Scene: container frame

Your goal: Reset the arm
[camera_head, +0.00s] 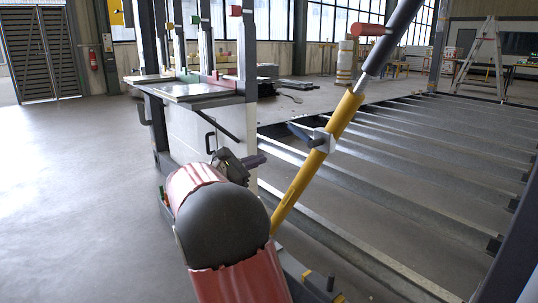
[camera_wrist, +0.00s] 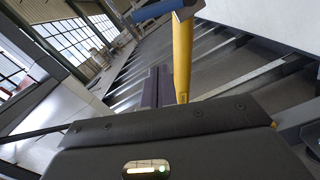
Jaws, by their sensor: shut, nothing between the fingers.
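My arm, with red covers and a black round joint, fills the lower middle of the head view. My gripper (camera_head: 262,159) is beyond the joint, beside the white cabinet, its fingers pointing right toward a yellow pole (camera_head: 316,158). In the wrist view my gripper (camera_wrist: 155,88) shows as dark fingers close together, shut and empty. The yellow pole (camera_wrist: 182,62) stands just right of the fingers in that view; whether they touch it I cannot tell. The pole slants up to the right and carries a grey clamp (camera_head: 320,140) with a dark handle.
A white cabinet (camera_head: 185,130) with black handles stands left of my gripper. Metal floor beams (camera_head: 400,165) of the frame run across the right. Open concrete floor (camera_head: 70,190) lies at the left. A stepladder (camera_head: 482,55) stands far back.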

